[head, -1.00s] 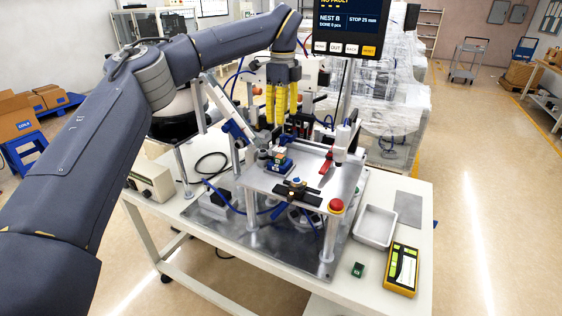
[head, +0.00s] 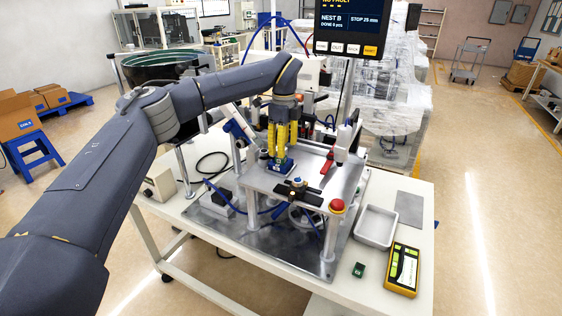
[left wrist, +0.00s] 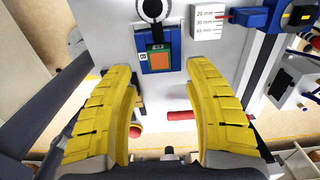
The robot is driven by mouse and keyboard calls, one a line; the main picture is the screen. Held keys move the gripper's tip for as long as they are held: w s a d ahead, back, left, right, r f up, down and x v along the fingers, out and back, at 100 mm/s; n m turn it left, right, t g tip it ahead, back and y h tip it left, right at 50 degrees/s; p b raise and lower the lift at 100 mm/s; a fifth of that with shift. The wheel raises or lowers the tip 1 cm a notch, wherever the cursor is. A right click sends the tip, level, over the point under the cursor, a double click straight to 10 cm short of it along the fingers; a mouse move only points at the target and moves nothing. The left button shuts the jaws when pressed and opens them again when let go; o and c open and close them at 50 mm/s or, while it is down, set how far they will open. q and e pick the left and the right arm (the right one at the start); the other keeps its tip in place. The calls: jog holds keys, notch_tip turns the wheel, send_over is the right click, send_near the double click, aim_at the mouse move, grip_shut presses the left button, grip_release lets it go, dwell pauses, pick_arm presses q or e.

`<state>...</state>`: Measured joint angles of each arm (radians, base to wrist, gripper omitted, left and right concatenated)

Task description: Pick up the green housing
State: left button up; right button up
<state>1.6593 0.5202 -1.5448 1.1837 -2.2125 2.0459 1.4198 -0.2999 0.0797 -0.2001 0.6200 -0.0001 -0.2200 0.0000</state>
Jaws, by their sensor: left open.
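A small green housing with an orange top (left wrist: 159,58) sits in a blue nest marked B (left wrist: 146,68), seen in the left wrist view. In the head view the blue nest (head: 281,171) shows on the raised metal plate, with the housing mostly hidden by my fingers. My left gripper (head: 281,152) is just above the nest, its yellow fingers pointing down. In the left wrist view the fingers (left wrist: 160,72) are apart, on either side of the housing, with nothing between them held. My right gripper is not in view.
A red button (head: 337,205) and black clamp (head: 297,192) are at the plate's front. A red lever (head: 327,166) and a white upright device (head: 343,146) stand right of the nest. A grey tray (head: 375,226) and yellow meter (head: 402,269) lie on the table.

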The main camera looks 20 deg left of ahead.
aim_at(281, 161)
pick_arm(q)
jog(key=shift+a+f, duration=0.1)
jog(key=shift+f, duration=2.1)
jog(key=shift+c, duration=0.4)
jog(key=c, duration=1)
